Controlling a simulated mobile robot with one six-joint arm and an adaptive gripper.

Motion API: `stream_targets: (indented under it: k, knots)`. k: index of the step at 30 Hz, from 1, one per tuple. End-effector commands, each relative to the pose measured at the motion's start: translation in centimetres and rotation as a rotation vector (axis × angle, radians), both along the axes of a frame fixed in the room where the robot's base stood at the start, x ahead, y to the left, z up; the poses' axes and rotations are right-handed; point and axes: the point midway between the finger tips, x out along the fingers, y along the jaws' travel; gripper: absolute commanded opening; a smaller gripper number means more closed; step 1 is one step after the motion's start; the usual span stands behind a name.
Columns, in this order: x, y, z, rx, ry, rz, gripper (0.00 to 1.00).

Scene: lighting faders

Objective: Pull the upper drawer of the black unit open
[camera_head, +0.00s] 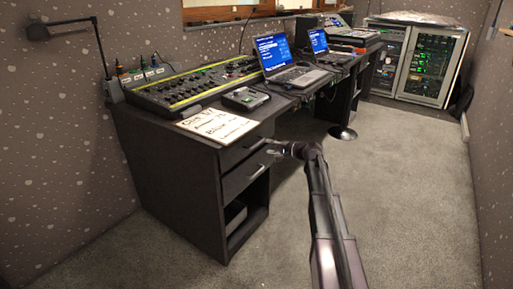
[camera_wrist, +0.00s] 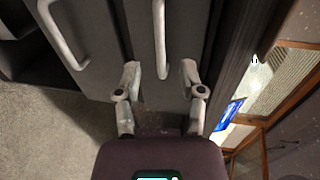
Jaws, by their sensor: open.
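The black unit (camera_head: 165,185) is the near end of the long desk. Its upper drawer (camera_head: 236,152) and lower drawer (camera_head: 240,178) both look shut, with an open compartment below. In the wrist view, turned sideways, the upper drawer's pale bar handle (camera_wrist: 160,35) runs between the fingers of my gripper (camera_wrist: 160,68). The lower drawer's handle (camera_wrist: 62,35) is to the left. My gripper is open, with one finger on each side of the upper handle. Contact cannot be told. In the head view my gripper (camera_head: 273,147) is at the drawer fronts.
A paper sign (camera_head: 217,124) lies on the desktop above the drawers, by a small black device (camera_head: 246,99). A lighting console (camera_head: 190,88) and laptop (camera_head: 285,62) stand on the desk. Bare carpet (camera_head: 410,190) lies to the right.

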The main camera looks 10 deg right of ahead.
Motion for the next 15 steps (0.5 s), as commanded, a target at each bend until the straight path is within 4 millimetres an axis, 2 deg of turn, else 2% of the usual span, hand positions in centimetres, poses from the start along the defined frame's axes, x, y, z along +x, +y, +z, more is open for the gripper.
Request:
stream_targets:
  k: [6, 15]
  knots:
    - [2.6, 2.4, -0.9, 0.0, 0.0, 0.001, 0.51]
    - [4.6, 4.5, -1.4, 0.0, 0.0, 0.0, 0.51]
